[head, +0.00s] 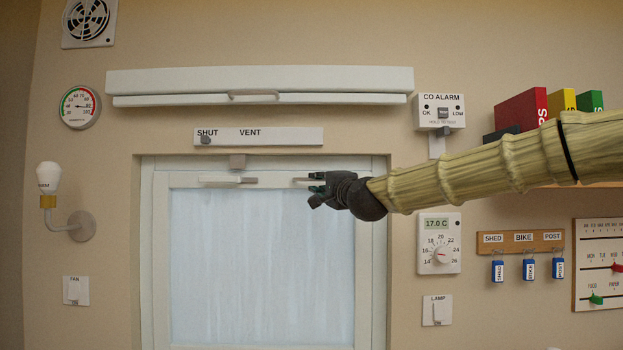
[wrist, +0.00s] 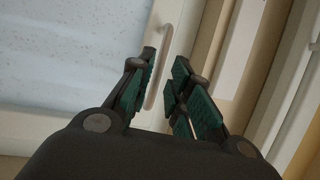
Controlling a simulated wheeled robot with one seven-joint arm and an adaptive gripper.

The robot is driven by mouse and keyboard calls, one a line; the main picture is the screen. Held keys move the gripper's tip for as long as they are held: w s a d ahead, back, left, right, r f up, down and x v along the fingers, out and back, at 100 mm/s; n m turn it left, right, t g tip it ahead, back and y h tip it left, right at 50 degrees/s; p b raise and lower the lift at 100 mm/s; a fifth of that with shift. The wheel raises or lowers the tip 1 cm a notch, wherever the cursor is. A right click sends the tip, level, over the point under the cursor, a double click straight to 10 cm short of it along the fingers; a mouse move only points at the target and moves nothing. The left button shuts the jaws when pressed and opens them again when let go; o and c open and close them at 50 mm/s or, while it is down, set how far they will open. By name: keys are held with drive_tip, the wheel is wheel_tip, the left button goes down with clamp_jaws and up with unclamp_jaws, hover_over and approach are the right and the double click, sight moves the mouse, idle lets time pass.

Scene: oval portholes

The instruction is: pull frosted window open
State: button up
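The frosted window (head: 262,265) has a pale pane in a white frame and looks closed in its recess in the head view. Its pane also shows at the upper left of the wrist view (wrist: 70,50). My gripper (head: 314,188) is at the upper right of the window sash. In the wrist view my gripper (wrist: 166,62) is open, with a pale bar handle (wrist: 166,45) showing between its green-padded fingers. I cannot tell whether the fingers touch it. In the head view my gripper hides part of this handle.
A blind cassette (head: 260,82) is above. A thermostat (head: 439,243) and lamp switch (head: 437,310) are right of the window.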

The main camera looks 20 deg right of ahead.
drive_tip(key=shift+p+x, duration=0.85)
drive_tip(key=shift+x, duration=2.1)
clamp_jaws()
